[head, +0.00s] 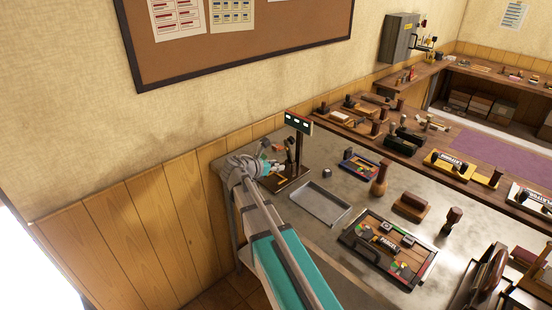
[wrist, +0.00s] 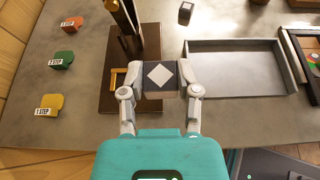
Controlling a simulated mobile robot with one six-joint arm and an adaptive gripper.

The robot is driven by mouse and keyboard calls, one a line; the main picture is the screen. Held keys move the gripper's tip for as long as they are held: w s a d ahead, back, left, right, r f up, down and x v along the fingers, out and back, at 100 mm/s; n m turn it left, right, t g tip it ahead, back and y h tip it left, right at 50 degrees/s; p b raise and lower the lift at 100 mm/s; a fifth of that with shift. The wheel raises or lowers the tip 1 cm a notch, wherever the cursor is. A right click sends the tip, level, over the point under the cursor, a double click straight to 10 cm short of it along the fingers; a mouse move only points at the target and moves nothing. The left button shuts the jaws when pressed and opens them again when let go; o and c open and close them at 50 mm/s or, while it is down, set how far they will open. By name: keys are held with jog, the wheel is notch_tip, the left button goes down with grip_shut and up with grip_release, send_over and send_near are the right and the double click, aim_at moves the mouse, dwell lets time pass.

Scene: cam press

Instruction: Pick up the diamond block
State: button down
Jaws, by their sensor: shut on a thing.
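The diamond block is a dark block with a white diamond (wrist: 160,75) on its face. In the wrist view it sits between the two fingers of my gripper (wrist: 160,88), which is shut on it. The block is over the front right part of a brown press base (wrist: 115,105), beside a small wooden frame on that base. I cannot tell whether it touches the base. In the head view my gripper (head: 268,168) is at the press (head: 300,145), and my arm hides most of the block there.
An empty grey tray (wrist: 235,70) is just right of the block. Green, orange and yellow step tabs (wrist: 50,103) lie on the left. A small dark cube (wrist: 186,9) lies behind. The press column (wrist: 125,20) rises close behind my gripper. A parcel board (head: 388,250) is further right.

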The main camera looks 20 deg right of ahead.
jog(key=s+a+r+p, duration=0.1)
jog(key=s+r+p, duration=0.1)
jog(key=s, duration=0.3)
jog(key=shift+s+a+r, duration=0.3)
jog(key=shift+s+a, duration=0.05)
jog(key=shift+a, duration=0.1)
dwell(0.5)
